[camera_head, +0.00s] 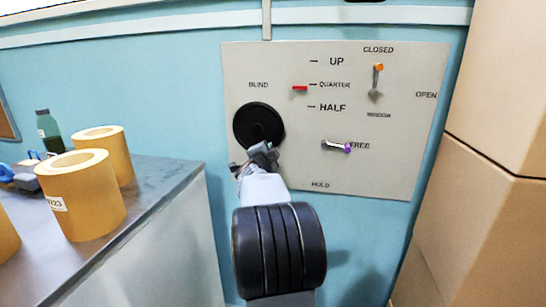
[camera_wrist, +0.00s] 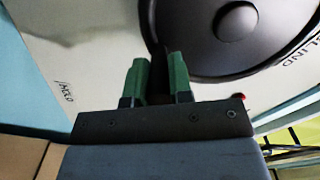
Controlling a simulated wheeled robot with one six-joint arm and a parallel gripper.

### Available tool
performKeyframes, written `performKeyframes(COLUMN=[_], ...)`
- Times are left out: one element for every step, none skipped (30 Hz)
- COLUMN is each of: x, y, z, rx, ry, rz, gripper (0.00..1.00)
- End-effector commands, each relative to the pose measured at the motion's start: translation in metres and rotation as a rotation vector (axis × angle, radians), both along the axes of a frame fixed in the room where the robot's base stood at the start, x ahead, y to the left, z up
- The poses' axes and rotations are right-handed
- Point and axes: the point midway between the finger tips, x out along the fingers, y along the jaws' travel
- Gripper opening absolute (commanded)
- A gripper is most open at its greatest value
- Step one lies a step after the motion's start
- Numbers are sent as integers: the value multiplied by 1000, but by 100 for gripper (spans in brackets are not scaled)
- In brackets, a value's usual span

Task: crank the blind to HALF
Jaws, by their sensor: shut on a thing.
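The blind crank is a black disc (camera_head: 258,124) on the pale wall panel (camera_head: 240,70), under the label BLIND. The red pointer (camera_head: 299,88) sits at the QUARTER mark, or a hair below it, above HALF. My gripper (camera_head: 259,153) is at the disc's lower edge. In the wrist view, my gripper's green fingers (camera_wrist: 160,78) are shut on a dark handle beside the disc (camera_wrist: 200,50); the handle is mostly hidden between them. The purple-tipped lever (camera_head: 337,146) points right, at FREE; HOLD is written lower down.
The window lever (camera_head: 377,80) has its orange knob up, at CLOSED. A grey counter (camera_head: 150,185) at the left bears kraft rolls (camera_head: 85,200) and a green bottle (camera_head: 47,128). Large cardboard boxes (camera_head: 500,110) stand at the right. The panel between crank and purple-tipped lever is clear.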

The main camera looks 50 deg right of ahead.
Motion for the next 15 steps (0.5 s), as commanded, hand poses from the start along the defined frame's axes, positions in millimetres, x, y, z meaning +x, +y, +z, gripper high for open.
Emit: performKeyframes(x=[4,6,8,10,12,14,16,17,20,22,23,26,28,30,32], y=[3,3,5,5,6,7,8,9,10,12,12,14,15,16,17], z=[-9,-11,-12,-13,-14,-16,-17,-17,-18,-19,-20,-21,-21,-22,-22], rx=[24,36,54,67,80,98,111,124,142,155,168,185,198,211,229], ry=[-37,-62,-96,-122,-147,-180,-205,-231,-264,-289,-315,-349,-375,-400,-432], rz=[5,5,5,5,5,4,4,5,4,4,4,4,4,4,4], gripper=[0,0,0,0,0,0,0,0,0,0,0,0,0,0,0])
